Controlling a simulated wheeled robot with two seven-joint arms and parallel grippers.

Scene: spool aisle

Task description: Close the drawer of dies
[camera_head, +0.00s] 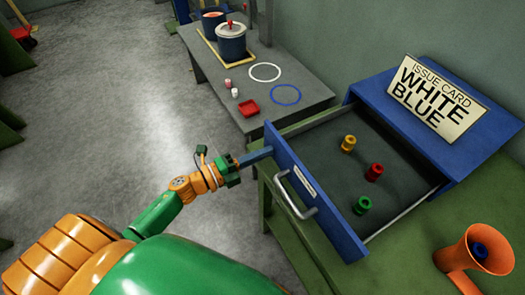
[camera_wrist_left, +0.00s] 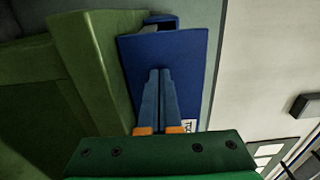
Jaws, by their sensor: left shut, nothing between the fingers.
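The blue drawer (camera_head: 311,193) stands pulled out of its blue cabinet (camera_head: 436,122), with a silver bar handle (camera_head: 296,196) on its front. Yellow, red and green dies (camera_head: 374,172) stand upright on its dark floor. My left gripper (camera_head: 267,152) is shut and empty, its fingertips at the left end of the drawer front. In the left wrist view, the shut fingers (camera_wrist_left: 161,85) point at the blue drawer front (camera_wrist_left: 195,62); I cannot tell whether they touch it. My right gripper is not in view.
The cabinet rests on a green bench (camera_head: 290,235). An issue card (camera_head: 437,98) reading WHITE BLUE stands on top. An orange funnel-shaped thing (camera_head: 477,252) is at the lower right. A grey table (camera_head: 272,85) with pots stands behind.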

